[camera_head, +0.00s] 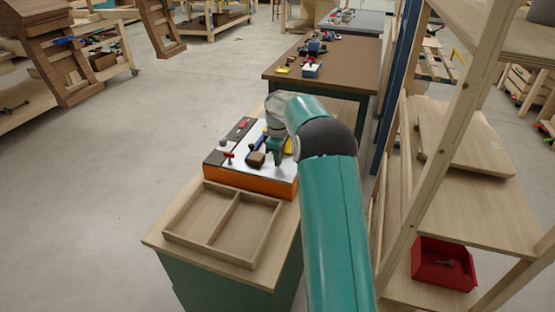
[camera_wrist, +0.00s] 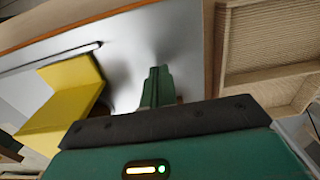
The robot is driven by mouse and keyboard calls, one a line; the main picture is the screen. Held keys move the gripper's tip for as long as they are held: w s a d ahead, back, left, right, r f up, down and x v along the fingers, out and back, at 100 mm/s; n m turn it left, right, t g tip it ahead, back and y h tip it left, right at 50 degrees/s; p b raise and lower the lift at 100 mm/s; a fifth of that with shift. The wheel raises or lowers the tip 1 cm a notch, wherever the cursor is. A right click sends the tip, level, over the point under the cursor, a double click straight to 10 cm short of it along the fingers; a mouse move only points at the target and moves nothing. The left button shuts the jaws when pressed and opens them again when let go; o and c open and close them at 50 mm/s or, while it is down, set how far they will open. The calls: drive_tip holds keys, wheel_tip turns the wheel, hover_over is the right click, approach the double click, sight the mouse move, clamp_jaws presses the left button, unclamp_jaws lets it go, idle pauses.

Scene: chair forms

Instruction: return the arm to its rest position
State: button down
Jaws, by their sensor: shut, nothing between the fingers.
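My teal arm reaches forward over the workbench from the lower right of the head view. My gripper (camera_head: 275,152) is over the orange-sided box (camera_head: 250,182) with a pale top. In the wrist view my gripper (camera_wrist: 158,82) shows its green fingers together and empty, above a shiny light surface. A yellow angular piece (camera_wrist: 72,90) lies left of the fingers there. I cannot tell whether the fingertips touch the surface. My arm hides part of the bench behind it.
A wooden two-compartment tray (camera_head: 222,225) stands empty at the bench's near end; its edge shows in the wrist view (camera_wrist: 225,50). A wooden shelf rack (camera_head: 470,200) with a red bin (camera_head: 443,264) stands close on the right. Open floor (camera_head: 150,120) lies left.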

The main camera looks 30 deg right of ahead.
wheel_tip(320, 180, up, 10)
drive_tip(key=f, duration=0.1)
drive_tip(key=s+a+r+m+t+h, duration=0.1)
drive_tip(key=s+a+r+m+t, duration=0.15)
drive_tip(key=s+a+r, duration=1.25)
drive_tip(key=s+a+f+m+t, duration=0.1)
drive_tip(key=s+a+f+m, duration=0.2)
drive_tip(key=s, duration=0.8)
drive_tip(key=s+a+f+m+t+y, duration=0.1)
drive_tip(key=s+a+f+m+t, duration=0.1)
drive_tip(key=s+a, duration=0.4)
drive_tip(key=s+f+m, duration=0.1)
drive_tip(key=s, duration=0.4)
drive_tip(key=shift+s+a, duration=0.15)
drive_tip(key=shift+s, duration=0.15)
drive_tip(key=shift+s, duration=0.15)
